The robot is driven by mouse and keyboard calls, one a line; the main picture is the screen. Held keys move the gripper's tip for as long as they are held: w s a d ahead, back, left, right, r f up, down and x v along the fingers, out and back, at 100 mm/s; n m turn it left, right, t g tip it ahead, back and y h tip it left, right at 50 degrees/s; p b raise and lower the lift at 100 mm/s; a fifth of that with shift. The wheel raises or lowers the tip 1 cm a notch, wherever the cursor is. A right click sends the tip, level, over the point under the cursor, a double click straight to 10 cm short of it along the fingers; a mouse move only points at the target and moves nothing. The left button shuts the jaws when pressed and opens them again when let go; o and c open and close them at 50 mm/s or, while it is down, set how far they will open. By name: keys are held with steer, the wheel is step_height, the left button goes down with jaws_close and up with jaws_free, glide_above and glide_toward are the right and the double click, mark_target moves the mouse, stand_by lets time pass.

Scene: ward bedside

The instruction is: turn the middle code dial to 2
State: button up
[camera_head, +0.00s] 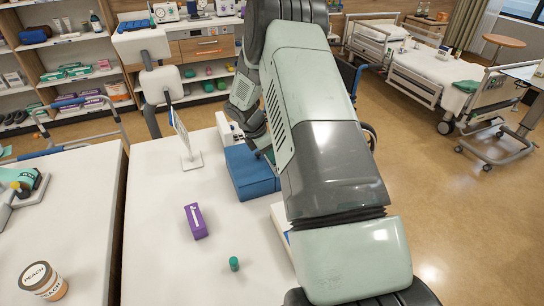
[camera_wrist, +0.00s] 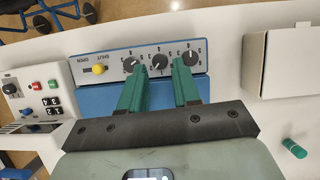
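The blue code box (camera_wrist: 222,62) lies on the white table, and its grey panel faces the wrist view. The panel has three black dials in a row: the left dial (camera_wrist: 131,65), the middle code dial (camera_wrist: 160,62) and the right dial (camera_wrist: 190,59). The numbers around them are too small to read surely, so I cannot tell the settings. My gripper (camera_wrist: 155,72) is open, its two green fingers apart on either side of the middle dial; contact cannot be told. In the head view the blue box (camera_head: 250,172) shows, but my arm mostly hides the gripper.
A yellow knob (camera_wrist: 99,69) sits beside the dials under upside-down SHUT and OPEN labels. A white button unit (camera_wrist: 40,100) stands left of the box. A white box (camera_wrist: 283,62) and a green cylinder (camera_head: 234,264) are nearby. A purple box (camera_head: 195,221) lies on the table.

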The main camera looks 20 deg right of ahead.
steer(key=shift+x, duration=0.9)
steer(key=shift+c, duration=0.4)
jaws_close()
steer(key=m, duration=0.1)
steer(key=m+g, duration=0.1)
steer(key=m, duration=0.1)
steer(key=shift+w+r+m, duration=0.1)
steer(key=shift+w+m, duration=0.1)
steer(key=shift+m, duration=0.1)
steer(key=shift+o, duration=0.4)
jaws_free()
steer(key=shift+r, duration=0.1)
